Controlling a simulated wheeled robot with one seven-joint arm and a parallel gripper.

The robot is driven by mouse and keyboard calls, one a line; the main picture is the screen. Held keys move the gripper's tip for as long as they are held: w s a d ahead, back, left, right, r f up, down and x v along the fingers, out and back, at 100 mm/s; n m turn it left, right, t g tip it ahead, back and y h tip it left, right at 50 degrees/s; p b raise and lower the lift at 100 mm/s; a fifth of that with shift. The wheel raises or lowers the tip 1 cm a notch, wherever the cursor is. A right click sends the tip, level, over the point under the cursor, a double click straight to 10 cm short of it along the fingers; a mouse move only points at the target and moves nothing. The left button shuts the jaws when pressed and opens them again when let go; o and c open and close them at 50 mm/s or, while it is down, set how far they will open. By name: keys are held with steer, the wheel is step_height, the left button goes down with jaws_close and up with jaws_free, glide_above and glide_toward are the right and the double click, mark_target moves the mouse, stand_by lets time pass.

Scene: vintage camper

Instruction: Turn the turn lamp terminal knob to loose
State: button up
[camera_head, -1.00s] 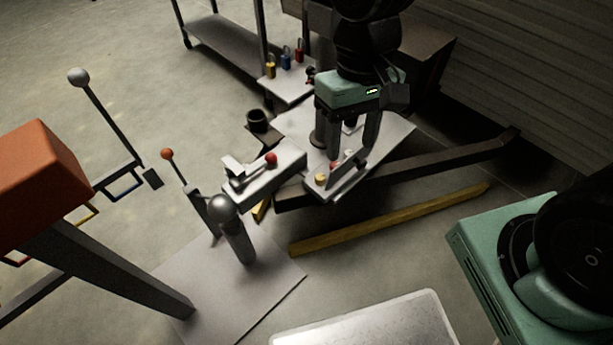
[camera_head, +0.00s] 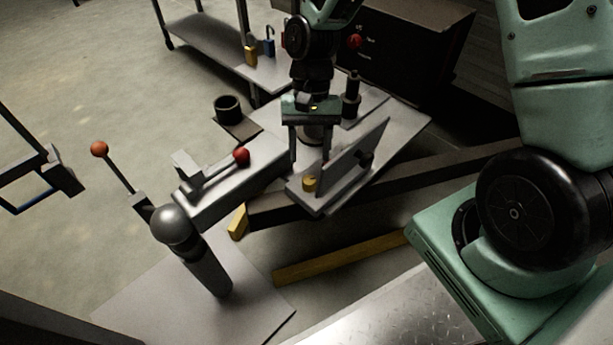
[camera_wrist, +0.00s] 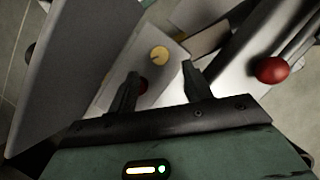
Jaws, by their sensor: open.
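A small yellow knob (camera_head: 310,184) stands on a light terminal plate (camera_head: 322,203) beside an upright grey panel (camera_head: 355,153). In the wrist view the yellow knob (camera_wrist: 159,53) has a dark line on its face and lies just beyond my fingertips. No label is readable, so I cannot tell which knob is the turn lamp one. My gripper (camera_head: 310,157) is open and points down, with the yellow knob just past its fingers. In the wrist view my gripper (camera_wrist: 160,72) holds nothing.
The upright panel (camera_wrist: 70,65) stands close on the left in the wrist view. A lever with a red ball (camera_head: 242,156) is on the block to the left. A ball-topped post (camera_head: 177,226) stands in front. Padlocks (camera_head: 268,45) and a dark cup (camera_head: 228,107) are behind.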

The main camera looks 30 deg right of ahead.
mark_target(309, 179)
steer(key=b+x, duration=0.2)
steer(key=x, duration=0.4)
steer(key=shift+s+b, duration=0.1)
steer(key=shift+b, duration=0.2)
steer(key=c, duration=1)
